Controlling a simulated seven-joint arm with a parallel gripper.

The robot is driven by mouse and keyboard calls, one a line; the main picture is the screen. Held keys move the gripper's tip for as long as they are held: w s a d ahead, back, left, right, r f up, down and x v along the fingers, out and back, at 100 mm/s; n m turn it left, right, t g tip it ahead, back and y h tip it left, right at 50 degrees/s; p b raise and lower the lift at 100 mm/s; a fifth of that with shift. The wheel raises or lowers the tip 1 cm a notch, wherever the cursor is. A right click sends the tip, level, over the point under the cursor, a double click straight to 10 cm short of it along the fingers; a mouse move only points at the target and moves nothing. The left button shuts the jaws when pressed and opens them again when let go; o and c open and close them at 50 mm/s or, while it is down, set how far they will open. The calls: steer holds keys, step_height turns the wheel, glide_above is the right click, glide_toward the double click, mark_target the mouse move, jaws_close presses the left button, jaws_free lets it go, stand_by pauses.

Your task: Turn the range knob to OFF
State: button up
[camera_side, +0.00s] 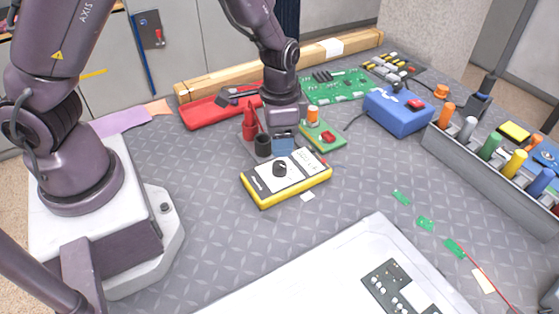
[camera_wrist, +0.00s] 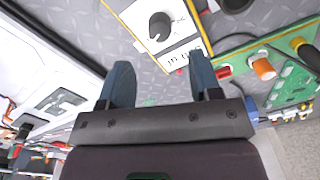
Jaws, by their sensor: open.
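The yellow-edged meter (camera_side: 258,187) lies face up on the grey mat, with a white face and a round black range knob (camera_side: 279,169) near its middle. In the wrist view the knob (camera_wrist: 160,27) shows near the top edge, with its pointer angled; its setting is too small to read. The meter's white face (camera_wrist: 133,14) is partly cut off there. My gripper (camera_side: 283,142) is above the mat just behind the meter. In the wrist view my gripper (camera_wrist: 162,74) has its two blue fingers wide apart, nothing between them, and the knob beyond the fingertips.
Beside my gripper are a red probe (camera_side: 250,122), a black cylinder (camera_side: 263,145) and a small green board (camera_side: 327,145) with an orange part. A red tray (camera_side: 205,112) and blue box (camera_side: 395,118) stand farther back. A white panel (camera_side: 300,270) lies in front; mat left of the meter is clear.

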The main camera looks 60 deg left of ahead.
mark_target(280, 165)
step_height(280, 165, down, 7)
steer(key=shift+f, duration=0.2)
steer(key=c, duration=0.9)
